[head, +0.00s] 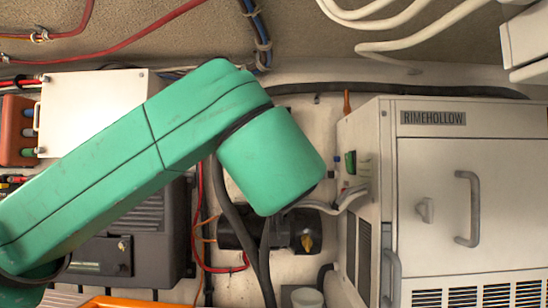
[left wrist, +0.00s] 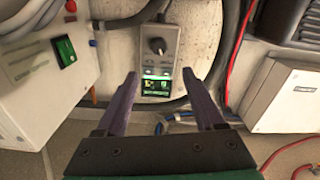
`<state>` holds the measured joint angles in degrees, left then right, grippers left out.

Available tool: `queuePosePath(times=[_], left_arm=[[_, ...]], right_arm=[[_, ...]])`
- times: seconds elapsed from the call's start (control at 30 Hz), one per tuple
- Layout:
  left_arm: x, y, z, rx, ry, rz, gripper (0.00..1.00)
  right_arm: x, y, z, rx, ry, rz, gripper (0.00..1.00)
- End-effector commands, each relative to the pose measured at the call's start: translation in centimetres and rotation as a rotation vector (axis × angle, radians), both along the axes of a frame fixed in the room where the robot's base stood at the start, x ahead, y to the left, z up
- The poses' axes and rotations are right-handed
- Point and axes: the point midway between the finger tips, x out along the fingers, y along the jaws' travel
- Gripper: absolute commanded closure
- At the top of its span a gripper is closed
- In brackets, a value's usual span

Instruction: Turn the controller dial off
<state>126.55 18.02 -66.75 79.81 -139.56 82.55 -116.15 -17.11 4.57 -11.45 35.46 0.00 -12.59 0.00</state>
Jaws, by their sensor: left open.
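In the left wrist view a grey controller (left wrist: 157,62) is fixed to the pale wall. Its round black dial (left wrist: 158,46) sits on the upper part; I cannot tell its exact setting. Below the dial are a lit green light and a small lit screen (left wrist: 156,86). My left gripper (left wrist: 160,75) is open, its two purple fingers spread on either side of the controller's lower part, with nothing between them. The fingertips appear below the dial and apart from it. In the head view my green left arm hides the gripper, and I cannot see the controller there.
A large white RIMEHOLLOW unit (head: 470,180) stands at right in the head view. A white box (head: 90,105) and a dark box (head: 130,245) are at left. In the wrist view, a white box (left wrist: 290,95) and thick grey hoses (left wrist: 222,60) flank the controller.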

Motion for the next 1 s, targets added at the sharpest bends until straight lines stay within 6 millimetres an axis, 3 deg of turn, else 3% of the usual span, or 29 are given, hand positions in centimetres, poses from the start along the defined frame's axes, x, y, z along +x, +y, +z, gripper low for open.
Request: queuePosePath(times=[0.1, 0.2, 0.4, 0.53, 0.73, 0.77, 0.9, 0.93, 1.0], left_arm=[[3.4, 0.0, 0.6, 0.000, 0.007, 0.002, 0.30], [6.1, 0.0, 0.6, -0.001, 0.009, 0.001, 0.30], [10.0, -0.1, 0.5, -0.001, 0.005, -0.001, 0.30], [10.9, 0.0, 0.1, 0.000, 0.004, -0.001, 0.30], [10.9, 0.0, 0.0, 0.000, 0.003, 0.000, 0.30], [10.9, 0.0, 0.0, -0.001, 0.003, -0.001, 0.37], [10.9, 0.0, 0.0, -0.001, 0.003, -0.001, 0.91], [10.9, 0.0, 0.0, -0.001, 0.003, -0.001, 1.00], [10.9, 0.0, 0.0, -0.001, 0.003, -0.001, 1.00]], right_arm=[[-1.8, -0.1, 2.3, -0.002, 0.028, -0.001, 0.50], [-2.0, -0.1, 3.7, -0.003, 0.032, 0.000, 0.50], [0.5, 0.0, 5.9, 0.001, -0.008, 0.000, 0.50], [1.2, 0.1, 6.2, 0.002, -0.021, 0.000, 0.50], [0.0, 0.0, 5.9, 0.000, -0.002, 0.000, 0.50], [-0.2, 0.0, 5.9, 0.000, 0.001, 0.000, 0.50], [-0.5, 0.0, 5.8, -0.001, 0.007, 0.000, 0.50], [-0.5, 0.0, 5.8, -0.001, 0.007, 0.000, 0.50], [-0.5, 0.0, 5.8, -0.001, 0.007, 0.000, 0.50]])
